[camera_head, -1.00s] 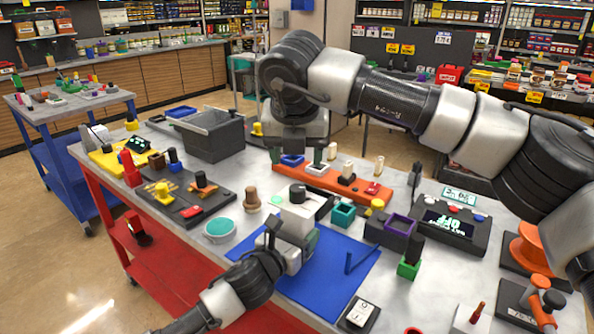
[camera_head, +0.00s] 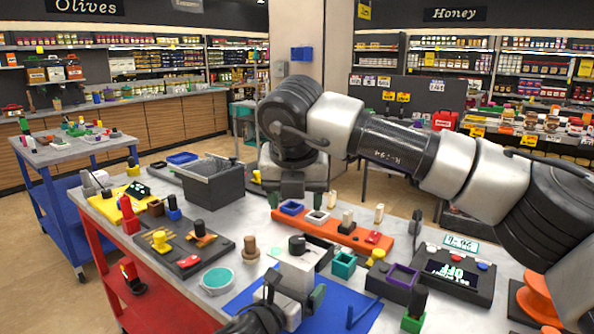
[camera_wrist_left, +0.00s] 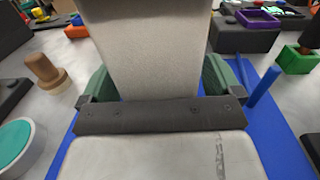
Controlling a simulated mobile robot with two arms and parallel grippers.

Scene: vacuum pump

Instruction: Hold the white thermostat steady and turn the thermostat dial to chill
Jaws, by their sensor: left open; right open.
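The white thermostat (camera_head: 295,268) is an upright pale block with a black dial (camera_head: 297,244) on top, near the blue mat. My left gripper (camera_head: 293,293) is low in front of it, open, with a green finger on either side. In the left wrist view the pale block (camera_wrist_left: 152,48) fills the space between the fingers; I cannot tell whether they touch it. The dial's face and the chill mark cannot be read. My right gripper (camera_head: 302,200) is open and empty, pointing down above the orange strip, behind the thermostat.
The blue mat (camera_head: 345,318) lies under my left gripper. A teal-topped round dish (camera_head: 216,279) and a brown knob (camera_head: 250,248) stand to its left. A teal box (camera_head: 344,264) and a purple-rimmed box (camera_head: 402,277) are close on the right. A grey bin (camera_head: 213,186) stands behind left.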

